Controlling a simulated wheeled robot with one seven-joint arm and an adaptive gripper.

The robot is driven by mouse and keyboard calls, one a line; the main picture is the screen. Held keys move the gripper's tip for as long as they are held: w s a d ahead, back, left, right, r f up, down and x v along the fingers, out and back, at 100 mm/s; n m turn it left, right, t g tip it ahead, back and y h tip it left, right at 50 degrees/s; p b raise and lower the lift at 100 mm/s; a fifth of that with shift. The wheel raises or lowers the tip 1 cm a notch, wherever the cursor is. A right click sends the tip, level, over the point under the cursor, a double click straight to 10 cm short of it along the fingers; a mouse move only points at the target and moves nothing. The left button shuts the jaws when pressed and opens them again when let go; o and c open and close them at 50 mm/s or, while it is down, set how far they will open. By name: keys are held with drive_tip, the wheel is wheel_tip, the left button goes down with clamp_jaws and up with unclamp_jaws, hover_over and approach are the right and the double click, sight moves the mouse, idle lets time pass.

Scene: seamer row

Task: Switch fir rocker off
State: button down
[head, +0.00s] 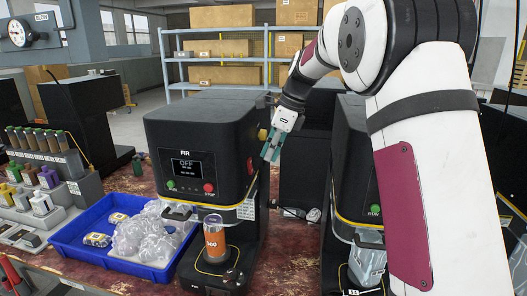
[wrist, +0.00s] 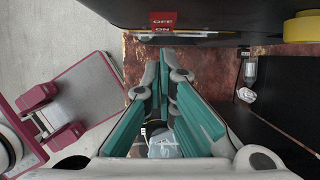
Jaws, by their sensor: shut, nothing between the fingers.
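The FIR machine (head: 205,145) is a black box-shaped unit whose small display (head: 187,168) reads OFF. In the wrist view, a red rocker (wrist: 163,20) marked OFF and ON shows at the top, on the edge of a dark body. My gripper (head: 268,152) is beside the machine's right side, with teal finger pads pointing down. In the wrist view my gripper (wrist: 163,72) is shut and empty, with its tips below the rocker in the picture. I cannot tell whether they touch the machine.
An orange can (head: 214,240) stands under the FIR machine. A blue tray (head: 75,240) with clear bags and small packs is to its left. A second black machine (head: 350,150) stands close on the right, leaving a narrow gap. Shelves (head: 215,55) with boxes are behind.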

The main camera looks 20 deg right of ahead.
drive_tip(key=b+v, duration=0.2)
drive_tip(key=v, duration=0.8)
drive_tip(key=shift+w+a+r, duration=0.2)
drive_tip(key=shift+a+r, duration=0.15)
drive_tip(key=s+a+n+t+h, duration=0.1)
drive_tip(key=s+a+n, duration=0.1)
drive_tip(key=s+n, duration=0.55)
drive_tip(key=s+a+n+t+h, duration=0.1)
drive_tip(key=s+a+n, duration=0.25)
drive_tip(key=s, duration=0.65)
drive_tip(key=s+f+n, duration=0.5)
drive_tip(key=s+n, duration=0.1)
drive_tip(key=s, duration=0.1)
drive_tip(key=s+f+n+t+h, duration=0.1)
drive_tip(key=s+f+n, duration=0.4)
drive_tip(key=s+n, duration=0.2)
drive_tip(key=shift+s+a+t, duration=0.25)
drive_tip(key=shift+s+t, duration=0.05)
drive_tip(key=shift+s, duration=0.3)
